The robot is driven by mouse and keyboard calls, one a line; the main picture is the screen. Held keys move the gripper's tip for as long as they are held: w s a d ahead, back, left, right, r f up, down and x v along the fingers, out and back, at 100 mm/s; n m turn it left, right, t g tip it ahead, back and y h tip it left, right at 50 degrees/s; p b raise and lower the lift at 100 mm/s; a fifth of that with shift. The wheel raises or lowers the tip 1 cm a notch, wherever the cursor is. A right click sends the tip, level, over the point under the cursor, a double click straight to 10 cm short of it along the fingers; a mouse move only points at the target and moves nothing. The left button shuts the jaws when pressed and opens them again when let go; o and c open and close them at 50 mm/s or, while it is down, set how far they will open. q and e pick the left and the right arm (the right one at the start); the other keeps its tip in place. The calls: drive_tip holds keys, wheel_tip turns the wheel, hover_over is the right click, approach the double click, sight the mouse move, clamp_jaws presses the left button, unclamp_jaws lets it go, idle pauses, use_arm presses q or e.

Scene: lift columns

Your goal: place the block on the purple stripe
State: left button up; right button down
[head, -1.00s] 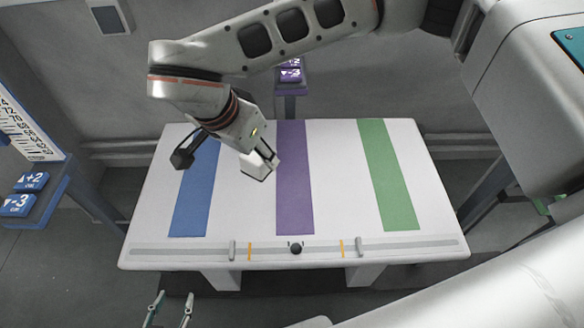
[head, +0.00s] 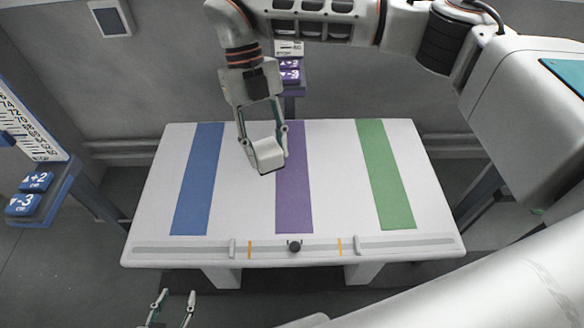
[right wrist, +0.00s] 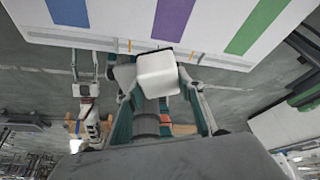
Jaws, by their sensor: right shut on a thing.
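My right gripper (head: 264,146) is shut on a white block (head: 267,156) with dark lower edges, its fingers on either side of it. In the head view the block appears over the white table between the blue and purple stripes, overlapping the left edge of the purple stripe (head: 295,195). It looks tilted and held above the table. The right wrist view shows the block (right wrist: 157,74) between the fingers and the purple stripe (right wrist: 173,18) beyond. My left gripper (head: 174,300) is open and empty in front of the table's near edge.
The white table (head: 340,200) also carries a blue stripe (head: 197,185) and a green stripe (head: 386,180). A slotted rail with a dark knob (head: 295,246) runs along its near edge. Button panels (head: 38,192) stand left and behind (head: 290,70). The tabletop is otherwise clear.

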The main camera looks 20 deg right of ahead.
drive_tip(key=m+y, duration=0.1)
drive_tip(key=m, duration=0.2)
drive_tip(key=d+m+y, duration=0.1)
drive_tip(key=m, duration=0.1)
drive_tip(key=shift+w+d+r+m, duration=0.1)
drive_tip(key=shift+m, duration=0.3)
drive_tip(key=m+y, duration=0.1)
drive_tip(key=m, duration=0.1)
drive_tip(key=d+m+t+y, duration=0.1)
drive_tip(key=m, duration=0.2)
drive_tip(key=shift+w+d+t, duration=0.1)
drive_tip(key=shift+d+t, duration=0.05)
drive_tip(key=shift+t, duration=0.15)
drive_tip(key=d+f+m+t, duration=0.1)
drive_tip(key=f+m, duration=0.3)
drive_tip(key=f, duration=0.2)
drive_tip(key=d+f+m+t+b, duration=0.1)
drive_tip(key=f+m, duration=0.3)
drive_tip(key=f, duration=0.3)
drive_tip(key=d+f+m+t+y, duration=0.1)
drive_tip(key=f+m+t, duration=0.1)
drive_tip(key=f+m, duration=0.2)
drive_tip(key=shift+w+d+f+b, duration=0.1)
drive_tip(key=shift+w+f+b, duration=0.1)
drive_tip(key=shift+f, duration=0.65)
drive_tip(key=shift+w+d+f+b, duration=0.1)
drive_tip(key=shift+w+f, duration=0.05)
drive_tip(key=shift+f, duration=0.85)
